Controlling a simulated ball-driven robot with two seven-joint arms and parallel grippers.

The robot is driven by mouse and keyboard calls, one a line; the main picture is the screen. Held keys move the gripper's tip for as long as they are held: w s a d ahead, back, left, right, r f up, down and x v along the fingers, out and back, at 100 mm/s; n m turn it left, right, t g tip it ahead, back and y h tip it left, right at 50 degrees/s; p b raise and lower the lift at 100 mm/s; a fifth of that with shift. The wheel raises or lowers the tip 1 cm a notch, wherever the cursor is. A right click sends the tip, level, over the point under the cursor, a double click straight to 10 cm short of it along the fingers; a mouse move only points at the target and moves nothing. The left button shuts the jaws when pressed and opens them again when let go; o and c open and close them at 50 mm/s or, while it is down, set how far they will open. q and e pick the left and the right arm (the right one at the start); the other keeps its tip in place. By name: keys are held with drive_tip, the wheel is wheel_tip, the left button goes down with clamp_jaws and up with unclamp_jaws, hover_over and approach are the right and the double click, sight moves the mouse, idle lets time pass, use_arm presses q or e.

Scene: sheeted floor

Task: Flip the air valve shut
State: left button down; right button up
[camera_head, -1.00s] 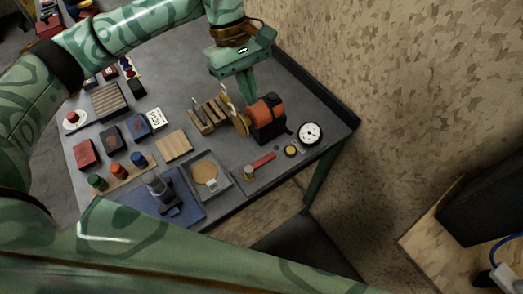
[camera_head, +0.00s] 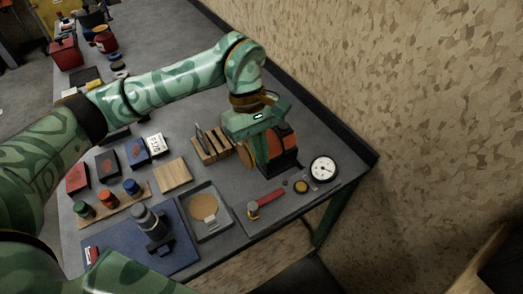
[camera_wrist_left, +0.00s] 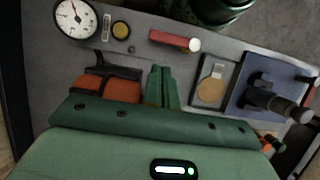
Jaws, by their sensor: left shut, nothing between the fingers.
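A red lever handle with a brass end, which looks like the air valve (camera_head: 266,201), lies at the table's near right edge. In the left wrist view the red lever (camera_wrist_left: 172,40) is near the top, with its pale end to the right. My left gripper (camera_head: 262,165) is shut and empty, above the table beside the orange-and-black machine and apart from the lever. In the wrist view its closed green fingers (camera_wrist_left: 160,72) point towards the lever with a gap between. My right gripper is not in view.
A round white gauge (camera_head: 323,168) and a yellow button (camera_head: 301,187) sit right of the lever. The orange machine (camera_head: 283,150) stands behind. A grey tray (camera_head: 222,220) and a blue mat (camera_head: 180,258) lie left. A wall runs along the right.

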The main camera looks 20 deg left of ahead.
sight(266, 203)
use_arm(q)
drive_tip(key=x, duration=0.7)
drive_tip(key=shift+d+b, duration=0.1)
drive_tip(key=shift+b, duration=0.3)
